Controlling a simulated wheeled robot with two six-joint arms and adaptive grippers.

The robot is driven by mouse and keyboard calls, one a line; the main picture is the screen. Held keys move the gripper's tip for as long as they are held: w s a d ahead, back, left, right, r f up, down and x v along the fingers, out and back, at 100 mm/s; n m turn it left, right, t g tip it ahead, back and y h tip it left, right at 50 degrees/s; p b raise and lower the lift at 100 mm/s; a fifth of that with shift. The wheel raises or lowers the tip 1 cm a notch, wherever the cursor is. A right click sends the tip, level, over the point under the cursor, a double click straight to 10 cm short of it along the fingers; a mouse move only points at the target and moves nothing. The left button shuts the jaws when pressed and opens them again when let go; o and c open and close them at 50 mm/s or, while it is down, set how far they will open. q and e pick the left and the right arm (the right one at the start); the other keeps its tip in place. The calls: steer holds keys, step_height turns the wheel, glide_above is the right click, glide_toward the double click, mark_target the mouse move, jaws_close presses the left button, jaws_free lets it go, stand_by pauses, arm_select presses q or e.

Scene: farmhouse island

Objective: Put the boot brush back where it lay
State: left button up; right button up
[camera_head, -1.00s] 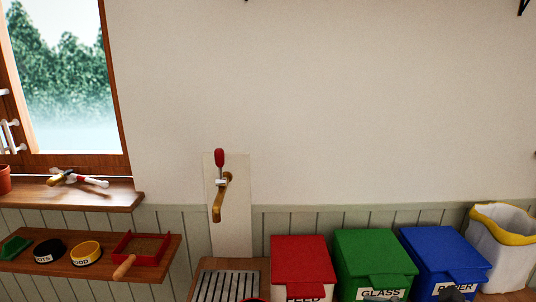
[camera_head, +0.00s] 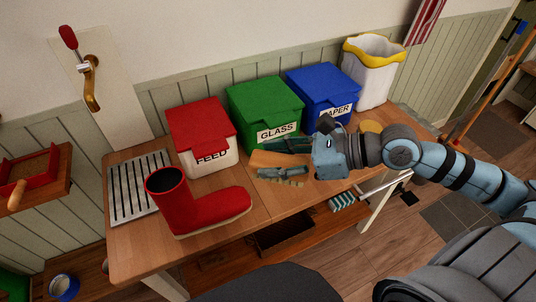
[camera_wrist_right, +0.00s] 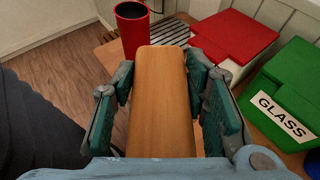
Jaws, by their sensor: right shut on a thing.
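The boot brush (camera_head: 267,158) has a plain wooden back, and pale bristles show beneath it. My right gripper (camera_head: 275,160) is shut on it, with one teal finger on each side, over the bench in front of the green bin. In the right wrist view the brush's wooden back (camera_wrist_right: 162,105) fills the space between the fingers and points toward the red boot (camera_wrist_right: 131,28). I cannot tell whether the brush touches the bench top. The red boot (camera_head: 205,208) stands upright on the wooden bench (camera_head: 140,252), left of the brush. My left gripper is not in view.
A slatted metal grate (camera_head: 138,188) lies at the bench's left end. Bare wood surrounds the boot's toe.

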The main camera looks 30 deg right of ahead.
steer(key=w+d+f+m+t+h, duration=0.3)
steer(key=w+d+f, duration=0.2)
steer(key=w+d, duration=0.4)
steer(key=d+f+m, duration=0.1)
steer(key=d+f, duration=0.5)
steer(key=f, duration=0.2)
steer(key=shift+w+f+h, duration=0.2)
steer(key=shift+w+h, duration=0.2)
steer(key=shift+d, duration=0.1)
steer(key=shift+f, duration=3.95)
steer(key=shift+f, duration=0.7)
steer(key=o, duration=1.4)
steer(key=shift+o, duration=0.8)
